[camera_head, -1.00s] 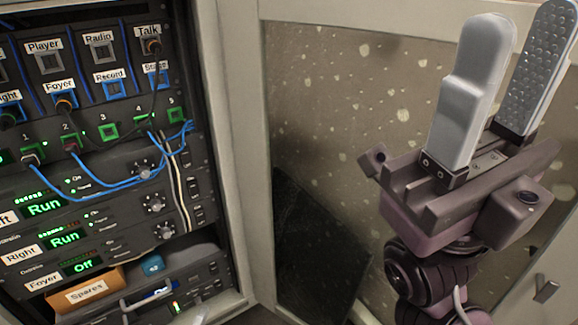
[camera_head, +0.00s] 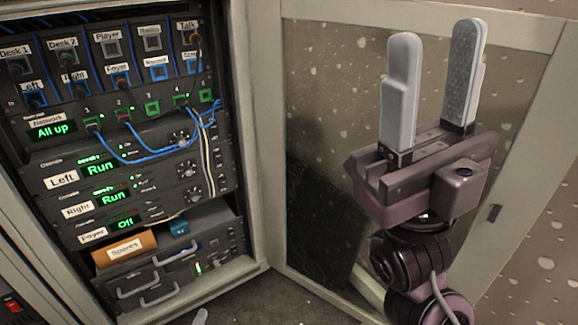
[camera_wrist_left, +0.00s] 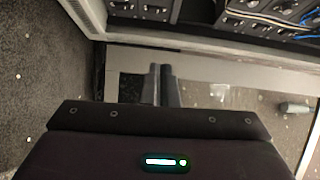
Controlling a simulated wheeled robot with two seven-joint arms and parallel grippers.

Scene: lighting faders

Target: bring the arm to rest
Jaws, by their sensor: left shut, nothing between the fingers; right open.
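My left gripper (camera_wrist_left: 160,70) is shut and empty in the left wrist view, its two grey fingers together in front of the cabinet's lower edge. In the head view only a grey tip of the left gripper (camera_head: 200,317) shows at the bottom edge; the rest of that arm is out of frame. My right gripper (camera_head: 434,50) is open and empty, its fingers pointing up with a clear gap between them. It stands in front of the open glass door (camera_head: 335,120), right of the rack.
The equipment rack (camera_head: 140,205) stands on the left with labelled buttons, blue cables and displays reading Run, Run and Off. An orange Spares box (camera_head: 124,247) and a blue item (camera_head: 180,229) sit on its lower shelf. Floor (camera_head: 250,302) shows below the cabinet.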

